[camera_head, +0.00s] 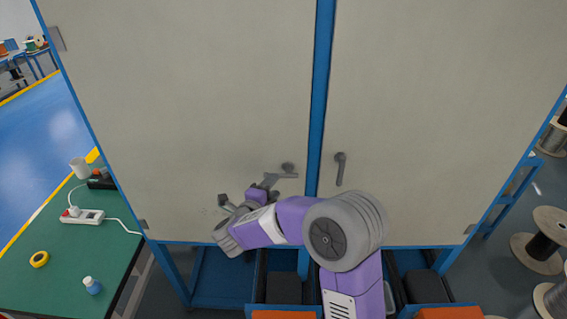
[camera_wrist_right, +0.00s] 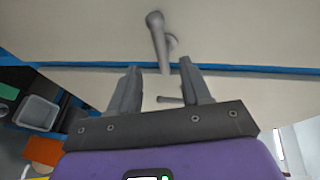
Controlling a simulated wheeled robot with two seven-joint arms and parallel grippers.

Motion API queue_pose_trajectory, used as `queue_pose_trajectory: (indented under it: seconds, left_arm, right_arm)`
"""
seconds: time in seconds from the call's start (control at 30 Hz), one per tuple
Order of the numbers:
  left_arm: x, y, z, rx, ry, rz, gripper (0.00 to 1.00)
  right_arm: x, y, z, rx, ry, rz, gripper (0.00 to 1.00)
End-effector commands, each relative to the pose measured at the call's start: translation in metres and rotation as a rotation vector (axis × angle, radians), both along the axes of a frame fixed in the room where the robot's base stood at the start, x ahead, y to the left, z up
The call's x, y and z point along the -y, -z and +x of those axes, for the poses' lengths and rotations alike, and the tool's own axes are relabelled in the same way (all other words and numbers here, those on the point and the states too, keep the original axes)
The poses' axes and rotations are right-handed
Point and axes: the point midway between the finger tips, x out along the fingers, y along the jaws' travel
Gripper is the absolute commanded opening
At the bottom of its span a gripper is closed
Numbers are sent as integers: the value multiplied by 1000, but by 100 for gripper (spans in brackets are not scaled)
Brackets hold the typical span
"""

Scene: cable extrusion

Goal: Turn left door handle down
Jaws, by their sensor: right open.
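The left door handle (camera_head: 281,176) is a grey lever lying roughly level on the left door (camera_head: 190,100), near the central blue post. My right gripper (camera_head: 246,190) is open, just left of and slightly below that handle in the head view. In the right wrist view the left handle (camera_wrist_right: 158,42) shows ahead of my open right gripper (camera_wrist_right: 162,82), with its near end between the fingertip lines. Nothing is held. I cannot tell whether a finger touches the lever. My left gripper is not in view.
The right door handle (camera_head: 340,168) hangs straight down on the right door (camera_head: 440,100). It also shows in the right wrist view (camera_wrist_right: 169,99). A green table (camera_head: 50,285) with a power strip (camera_head: 82,215) stands at left. Cable reels (camera_head: 541,240) stand at right.

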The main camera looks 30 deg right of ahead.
Motion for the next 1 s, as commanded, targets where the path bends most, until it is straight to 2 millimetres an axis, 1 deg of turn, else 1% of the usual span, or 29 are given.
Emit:
queue_pose_trajectory:
  seconds: [0.03, 0.07, 0.17, 0.4, 0.5, 0.67, 0.9, 0.97, 1.0]
  left_arm:
    - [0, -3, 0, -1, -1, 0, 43]
    - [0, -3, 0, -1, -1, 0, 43]
    - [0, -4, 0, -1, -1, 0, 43]
    - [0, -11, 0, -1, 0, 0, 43]
    - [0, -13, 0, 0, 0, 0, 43]
    - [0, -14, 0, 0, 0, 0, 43]
    - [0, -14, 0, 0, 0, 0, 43]
    - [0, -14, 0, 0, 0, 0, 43]
    - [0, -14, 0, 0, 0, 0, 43]
  right_arm:
    - [3, -6, 0, 12, 15, 5, 48]
    - [5, -6, 0, 16, 20, 7, 48]
    - [15, -3, 7, 16, 25, 7, 48]
    - [46, 3, 29, 15, 23, 6, 48]
    - [55, 6, 36, 14, 20, 5, 48]
    - [61, 8, 41, 14, 18, 5, 48]
    - [62, 8, 41, 14, 17, 5, 48]
    - [62, 8, 41, 14, 17, 5, 38]
    - [62, 8, 41, 13, 17, 5, 32]
